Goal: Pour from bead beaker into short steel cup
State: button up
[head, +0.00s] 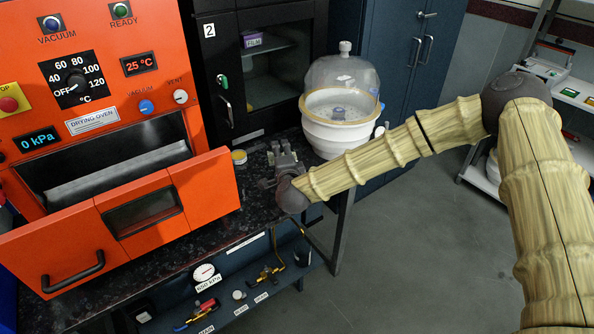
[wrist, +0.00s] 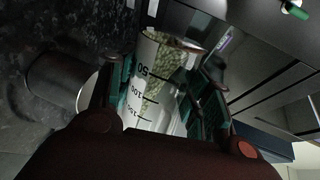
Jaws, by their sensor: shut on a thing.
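My gripper (head: 282,158) is over the dark counter, between the orange oven and the bell jar. In the wrist view my gripper (wrist: 163,92) is shut on the bead beaker (wrist: 141,72), a clear vessel with black volume marks. Pale green beads show inside it, up close to the mouth. Its mouth is toward the top of the wrist picture; its axis lies across that of the cup, so it appears tilted. The short steel cup (wrist: 55,82), a grey cylinder, stands at the left, apart from the beaker. I cannot make out the beaker or cup in the head view.
A bell jar on a white base (head: 335,135) stands right of my gripper. A dark cabinet (head: 262,70) stands behind.

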jog(key=shift+d+r+m+b, duration=0.2)
jog(key=shift+r+m+b, duration=0.15)
jog(key=shift+m+b, duration=0.35)
dwell(1.7)
